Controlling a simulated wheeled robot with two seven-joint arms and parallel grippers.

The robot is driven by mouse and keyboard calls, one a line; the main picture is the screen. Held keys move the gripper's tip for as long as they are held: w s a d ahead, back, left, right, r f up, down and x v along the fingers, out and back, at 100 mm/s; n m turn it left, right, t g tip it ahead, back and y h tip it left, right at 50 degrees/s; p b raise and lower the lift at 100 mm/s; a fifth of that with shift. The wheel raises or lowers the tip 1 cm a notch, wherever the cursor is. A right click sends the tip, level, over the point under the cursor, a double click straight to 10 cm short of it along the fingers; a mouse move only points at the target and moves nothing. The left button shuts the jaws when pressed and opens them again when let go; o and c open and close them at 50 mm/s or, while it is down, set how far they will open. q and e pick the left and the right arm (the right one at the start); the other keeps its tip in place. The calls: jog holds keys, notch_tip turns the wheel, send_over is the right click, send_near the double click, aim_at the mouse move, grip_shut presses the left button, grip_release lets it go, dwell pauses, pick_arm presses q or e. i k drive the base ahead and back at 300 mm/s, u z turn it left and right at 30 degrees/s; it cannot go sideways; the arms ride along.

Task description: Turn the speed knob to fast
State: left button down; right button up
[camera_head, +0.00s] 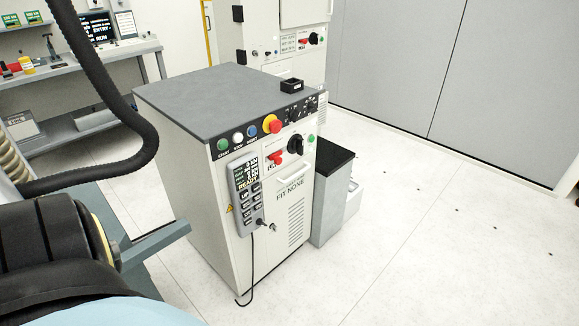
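A white control cabinet (196,178) with a grey top stands in the middle. Its sloped upper panel carries green, white and blue buttons, a red emergency stop (272,125) on yellow, and small black controls (301,108) at the right end. Neither gripper is visible.
A grey handset (246,190) with a display hangs on the cabinet front, its cable trailing to the floor. A black-topped box (331,158) stands beside the cabinet. A black hose (95,65) and dark cylindrical part (45,245) fill the near left. Floor at right is clear.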

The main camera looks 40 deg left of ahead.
aim_at(259, 221)
jog(key=u, duration=0.75)
jog(key=i, duration=1.35)
jog(key=u, duration=1.2)
